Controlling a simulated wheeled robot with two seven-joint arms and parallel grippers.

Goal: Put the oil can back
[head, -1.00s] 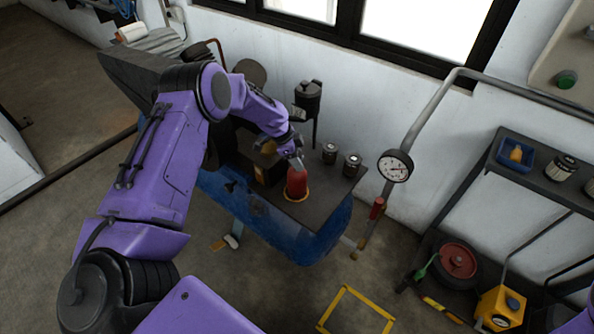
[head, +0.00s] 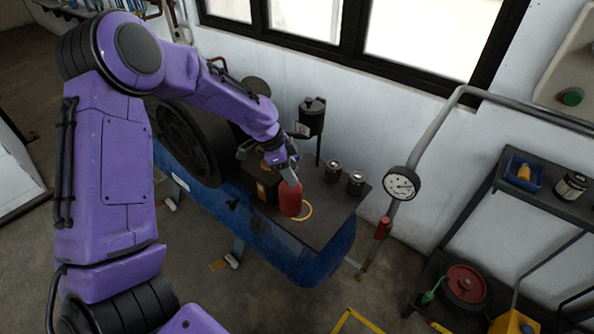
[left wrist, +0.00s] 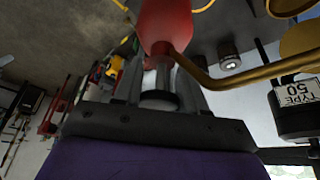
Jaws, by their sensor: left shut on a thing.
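The red oil can (head: 291,200) is in the fingers of my left gripper (head: 289,176), above the dark plate (head: 325,217) on the blue tank. A yellow ring (head: 308,210) is marked on the plate, and the can hides its left part. The can looks offset to the left of the ring; its exact height above the plate is hard to tell. In the left wrist view the can's red body (left wrist: 165,25) and its long brass spout (left wrist: 245,77) show, with the gripper (left wrist: 160,85) closed at its top end. My right gripper is not in view.
Two small dark tins (head: 333,171) stand on the plate behind the can. A pressure gauge (head: 401,184) on a pipe is at the right. A shelf rack (head: 497,185) stands further right.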

